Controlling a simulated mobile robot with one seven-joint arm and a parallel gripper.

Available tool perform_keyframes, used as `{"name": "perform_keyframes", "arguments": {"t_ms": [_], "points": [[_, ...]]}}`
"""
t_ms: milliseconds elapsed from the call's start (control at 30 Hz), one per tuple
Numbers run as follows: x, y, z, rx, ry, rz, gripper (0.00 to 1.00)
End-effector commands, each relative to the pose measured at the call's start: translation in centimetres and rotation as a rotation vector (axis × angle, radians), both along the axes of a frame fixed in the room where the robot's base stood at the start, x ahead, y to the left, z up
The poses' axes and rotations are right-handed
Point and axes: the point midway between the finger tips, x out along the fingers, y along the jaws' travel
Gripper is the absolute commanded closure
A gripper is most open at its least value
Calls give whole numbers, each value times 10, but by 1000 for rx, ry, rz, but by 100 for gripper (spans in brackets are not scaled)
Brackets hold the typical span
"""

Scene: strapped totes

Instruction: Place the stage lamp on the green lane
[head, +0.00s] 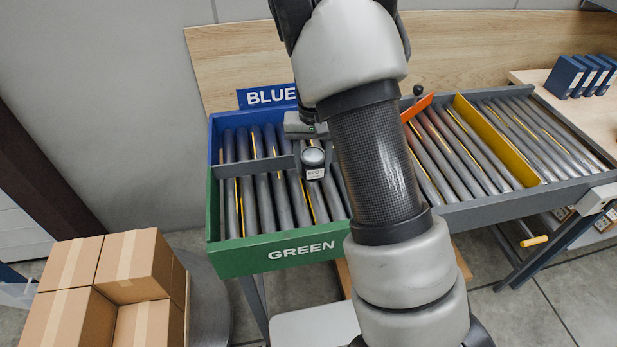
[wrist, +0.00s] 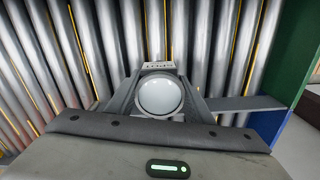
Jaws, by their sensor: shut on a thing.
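The stage lamp (head: 314,158) is a small dark body with a round pale lens and a white label. My gripper (head: 311,145) is shut on it, over the rollers near the inner end of the grey divider. In the wrist view the lamp's lens (wrist: 160,97) sits between the two fingers. The green lane (head: 265,215) is the near strip of rollers behind the green wall marked GREEN. The blue lane (head: 240,143) lies beyond the divider, beside the BLUE sign. Whether the lamp touches the rollers is not clear.
The grey divider (head: 250,167) stands between the lanes at the left end. An orange bar (head: 417,107) and a yellow bar (head: 495,140) cross the conveyor farther right. Cardboard boxes (head: 125,265) are stacked at the lower left. Blue binders (head: 590,74) stand at the right.

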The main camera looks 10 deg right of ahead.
Motion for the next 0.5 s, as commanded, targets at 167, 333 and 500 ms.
{"name": "perform_keyframes", "arguments": {"t_ms": [167, 333, 500], "points": [[0, 0, -14, 0, 0, 0, 82], [-1, 0, -38, -1, 2, 0, 82], [0, 0, -46, 1, -2, 0, 82]]}}
